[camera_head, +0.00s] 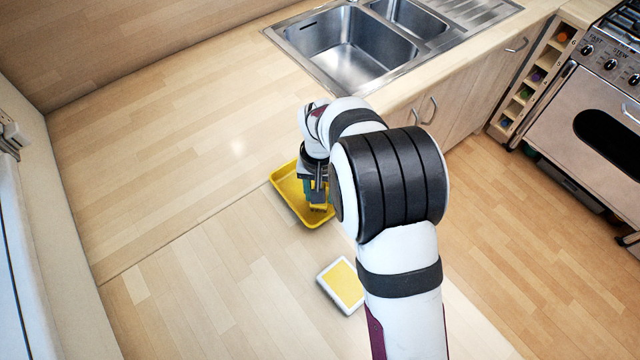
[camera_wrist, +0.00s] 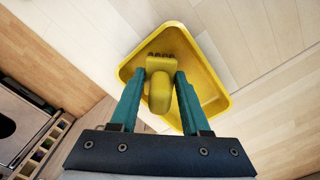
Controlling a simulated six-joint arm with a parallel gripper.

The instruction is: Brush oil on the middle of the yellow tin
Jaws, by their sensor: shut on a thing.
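The yellow tin (camera_head: 284,186) is a shallow tray with a raised rim on the worktop, partly hidden by my arm in the head view. It also shows in the wrist view (camera_wrist: 213,80), below my gripper. My gripper (camera_wrist: 158,76) has its teal fingers shut on a yellow brush (camera_wrist: 159,92). The brush's dark bristles (camera_wrist: 161,55) point toward the tin floor and appear over its inside; I cannot tell whether they touch. In the head view my gripper (camera_head: 317,192) is over the tin's right part.
A white-edged rectangular dish with a yellow surface (camera_head: 343,284) lies on the worktop in front of the tin, close to my arm. A steel sink (camera_head: 350,50) is behind, and a cooker (camera_head: 590,120) stands at the right. The worktop (camera_head: 170,150) left of the tin is clear.

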